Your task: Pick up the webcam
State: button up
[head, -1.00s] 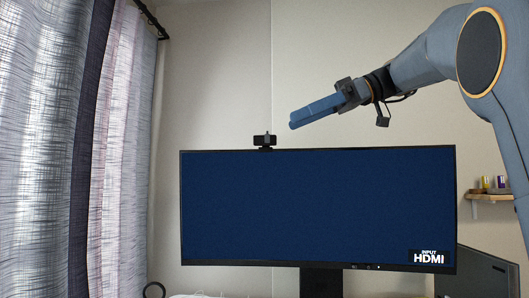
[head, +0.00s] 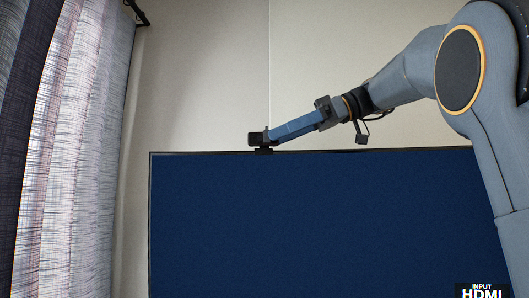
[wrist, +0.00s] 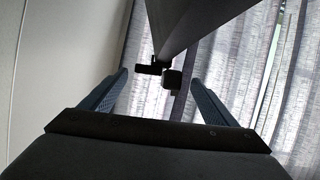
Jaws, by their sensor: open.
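The webcam (head: 257,138) is small and black and sits on the top edge of the monitor (head: 310,220), towards its left end. My gripper (head: 273,134) reaches in from the right, and its blue fingertips overlap the webcam's right side in the head view. In the wrist view the two blue fingers are spread apart, with the dark webcam (wrist: 172,80) showing in the gap near the fingertips. Nothing is held. The head view cannot show whether the fingers touch the webcam, and they hide part of its right side.
The monitor (wrist: 185,25) runs as a dark band from the top of the wrist view. A grey curtain (head: 75,150) hangs at the left. The wall (head: 200,80) behind is bare, and the space above the monitor is free apart from my arm.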

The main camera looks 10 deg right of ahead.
aim_at(263, 142)
jog(key=x, duration=0.5)
jog(key=shift+w, duration=0.3)
jog(key=shift+c, duration=0.2)
jog(key=c, duration=1.2)
jog(key=shift+o, duration=0.2)
jog(key=shift+r, duration=0.1)
